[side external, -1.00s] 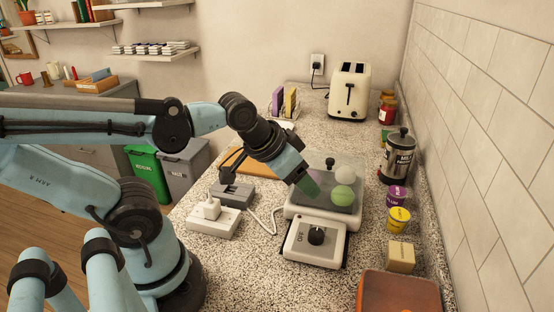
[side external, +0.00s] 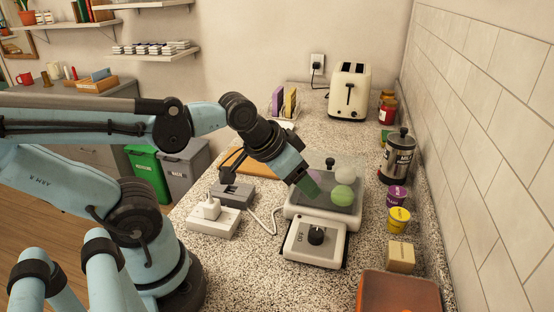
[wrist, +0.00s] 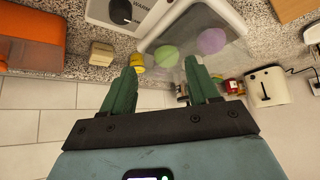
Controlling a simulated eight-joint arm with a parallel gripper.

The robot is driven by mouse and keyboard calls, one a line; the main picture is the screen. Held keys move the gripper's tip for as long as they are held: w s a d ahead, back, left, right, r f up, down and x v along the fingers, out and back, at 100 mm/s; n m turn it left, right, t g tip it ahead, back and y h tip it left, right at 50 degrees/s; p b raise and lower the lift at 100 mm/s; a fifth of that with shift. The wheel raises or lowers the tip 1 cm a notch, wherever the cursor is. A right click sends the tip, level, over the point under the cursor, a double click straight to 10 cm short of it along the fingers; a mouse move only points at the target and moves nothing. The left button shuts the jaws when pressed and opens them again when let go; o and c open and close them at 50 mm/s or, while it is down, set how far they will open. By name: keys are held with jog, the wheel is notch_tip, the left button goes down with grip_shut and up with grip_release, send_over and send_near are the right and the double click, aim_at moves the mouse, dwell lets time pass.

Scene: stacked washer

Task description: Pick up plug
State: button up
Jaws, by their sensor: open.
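A white plug (side external: 210,206) stands upright in the white socket block (side external: 214,225) on the speckled counter, left of centre in the side view. A grey block (side external: 232,192) lies just behind it. My gripper (side external: 309,184) hangs to the right of the plug, over the lidded appliance with the dial, well apart from the plug. In the wrist view my gripper's green fingers (wrist: 160,90) are spread with nothing between them. The plug does not show in the wrist view.
The appliance (side external: 316,243) has a dial and a clear lid over green and pale round things. A cable runs beside it. Jars, a yellow cup (side external: 399,220) and a steel canister (side external: 398,157) line the tiled wall. A toaster (side external: 349,92) stands at the back.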

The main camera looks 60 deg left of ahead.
jog(key=shift+o, duration=0.2)
dwell(0.4)
jog(key=r+n+g, duration=0.1)
jog(key=n+g, duration=0.6)
jog(key=n, duration=0.2)
send_over(211, 202)
jog(key=shift+s+d+f, duration=0.1)
jog(key=shift+s+f, duration=0.05)
jog(key=shift+f, duration=1.5)
jog(key=shift+s+d+f, duration=0.1)
jog(key=shift+s+f, duration=0.05)
jog(key=shift+f, duration=1.5)
jog(key=shift+w+a+f, duration=0.15)
jog(key=shift+f, duration=0.65)
jog(key=shift+w+a+f, duration=0.1)
jog(key=shift+w+f, duration=0.05)
jog(key=shift+f, duration=1.65)
jog(key=shift+c, duration=0.2)
jog(key=c, duration=1)
jog(key=shift+r, duration=0.15)
